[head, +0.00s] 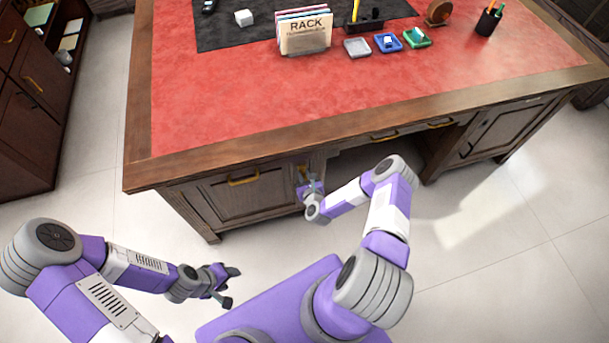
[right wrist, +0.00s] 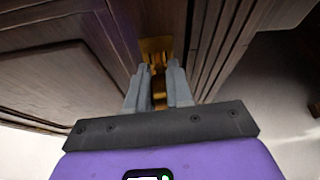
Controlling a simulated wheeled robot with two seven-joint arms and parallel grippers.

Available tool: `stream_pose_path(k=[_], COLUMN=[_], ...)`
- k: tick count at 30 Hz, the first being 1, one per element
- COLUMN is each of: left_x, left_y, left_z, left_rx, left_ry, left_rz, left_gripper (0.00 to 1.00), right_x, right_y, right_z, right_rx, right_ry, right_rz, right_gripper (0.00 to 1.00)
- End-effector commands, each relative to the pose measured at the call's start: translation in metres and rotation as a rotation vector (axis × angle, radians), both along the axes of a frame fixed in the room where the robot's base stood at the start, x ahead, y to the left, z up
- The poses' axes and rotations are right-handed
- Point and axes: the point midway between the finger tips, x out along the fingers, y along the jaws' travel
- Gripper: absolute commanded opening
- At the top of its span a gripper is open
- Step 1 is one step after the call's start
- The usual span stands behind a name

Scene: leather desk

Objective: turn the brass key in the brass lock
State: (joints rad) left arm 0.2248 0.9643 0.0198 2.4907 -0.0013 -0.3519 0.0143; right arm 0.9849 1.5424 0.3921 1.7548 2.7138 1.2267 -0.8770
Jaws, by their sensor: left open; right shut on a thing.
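The brass lock (right wrist: 156,46) is a brass plate on the dark wooden front of the desk, at the top middle of the right wrist view. The brass key (right wrist: 158,92) shows between my right gripper's fingers, just in front of the lock. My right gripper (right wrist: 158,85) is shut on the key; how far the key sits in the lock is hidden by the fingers. In the head view my right gripper (head: 311,185) is at the desk front beside the left cabinet door. My left gripper (head: 232,285) is open and empty over the floor, away from the desk.
The desk (head: 250,125) has a red leather top with a wooden edge. A brass handle (head: 243,178) is on the left cabinet door. A rack (head: 304,35), small trays and a pen cup (head: 488,22) stand on top. The floor at the left is clear.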

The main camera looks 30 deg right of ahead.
Motion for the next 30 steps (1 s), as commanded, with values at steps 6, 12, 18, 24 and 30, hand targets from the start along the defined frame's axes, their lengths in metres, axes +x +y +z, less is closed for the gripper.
stream_pose_path(k=[6, 12, 18, 24, 30], left_x=[0.0, 0.0, 0.0, 0.0, 0.0], left_y=[0.0, 0.0, 0.0, 0.0, 0.0], left_z=[0.0, 0.0, 0.001, 0.014, 0.025], left_rx=[0.0, 0.0, 0.0, 0.0, 0.0], left_ry=[0.0, 0.0, 0.0, 0.0, 0.0], left_rz=[0.0, 0.0, 0.0, 0.0, 0.0], left_gripper=[0.51, 0.51, 0.51, 0.51, 0.51], right_x=[0.0, 0.0, -0.002, -0.026, -0.055], right_y=[-0.001, -0.001, -0.001, 0.006, 0.015], right_z=[-0.001, 0.0, 0.001, 0.013, 0.025], right_rx=[-0.001, -0.001, -0.001, 0.002, 0.002], right_ry=[0.001, 0.0, -0.001, 0.003, 0.003], right_rz=[-0.002, -0.002, -0.003, -0.001, 0.001], right_gripper=[0.33, 0.5, 0.5, 0.5, 0.5])
